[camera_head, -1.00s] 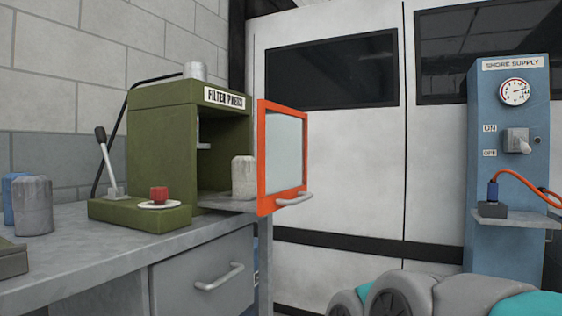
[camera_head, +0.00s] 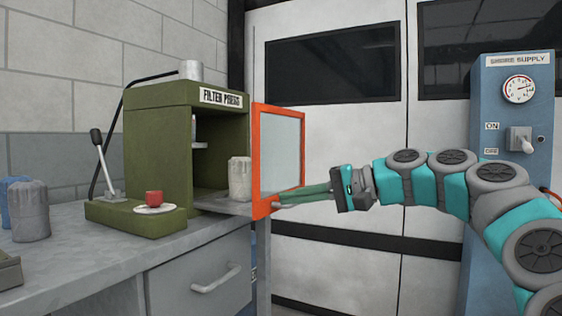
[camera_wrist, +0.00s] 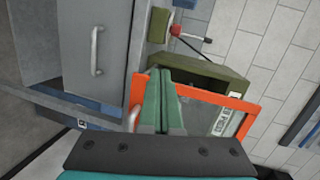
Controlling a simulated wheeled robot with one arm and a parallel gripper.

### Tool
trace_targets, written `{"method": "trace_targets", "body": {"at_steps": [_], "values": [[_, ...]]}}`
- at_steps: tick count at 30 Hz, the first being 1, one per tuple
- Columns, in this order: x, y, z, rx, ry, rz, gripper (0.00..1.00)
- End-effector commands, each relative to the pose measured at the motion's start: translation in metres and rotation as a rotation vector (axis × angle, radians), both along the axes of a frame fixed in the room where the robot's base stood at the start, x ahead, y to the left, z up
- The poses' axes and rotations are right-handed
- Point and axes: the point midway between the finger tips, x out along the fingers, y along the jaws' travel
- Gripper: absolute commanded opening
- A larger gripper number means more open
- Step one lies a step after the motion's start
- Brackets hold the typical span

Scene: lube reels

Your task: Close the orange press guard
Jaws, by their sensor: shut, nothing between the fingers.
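The orange press guard (camera_head: 256,165) is a framed clear panel, swung open at the right side of the green filter press (camera_head: 158,150). The guard also shows in the wrist view (camera_wrist: 235,102), in front of the press. My gripper (camera_head: 280,198) is shut and empty, its green fingers reaching in from the right to the guard's lower edge by its handle (camera_head: 275,206). The fingers overlap the guard frame and handle in both views; I cannot tell if they touch. In the wrist view the fingers (camera_wrist: 160,75) lie across the frame's left part.
A pale canister (camera_head: 240,179) stands at the press opening. The press has a lever (camera_head: 98,150) and a red button (camera_head: 154,198). It sits on a grey bench (camera_head: 110,245) with a drawer handle (camera_head: 216,279). A blue supply post (camera_head: 512,95) stands right, behind my arm.

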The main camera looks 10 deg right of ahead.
Motion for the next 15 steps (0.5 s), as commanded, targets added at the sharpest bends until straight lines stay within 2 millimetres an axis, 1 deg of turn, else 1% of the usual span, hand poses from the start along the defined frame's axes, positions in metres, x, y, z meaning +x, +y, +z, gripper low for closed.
{"method": "trace_targets", "body": {"at_steps": [1, 3, 6, 7, 9, 11, 13, 15], "values": [[0.013, -0.022, 0.015, 0.051, -0.011, -0.035, 0.0], [0.026, -0.048, 0.027, 0.113, -0.021, -0.075, 0.0], [0.037, -0.08, 0.04, 0.177, -0.038, -0.122, 0.0], [0.039, -0.087, 0.043, 0.191, -0.041, -0.132, 0.0], [0.042, -0.1, 0.047, 0.214, -0.047, -0.152, 0.0], [0.044, -0.105, 0.048, 0.224, -0.048, -0.16, 0.0], [0.047, -0.105, 0.049, 0.229, -0.049, -0.163, 0.0], [0.05, -0.1, 0.048, 0.229, -0.048, -0.161, 0.0]]}}
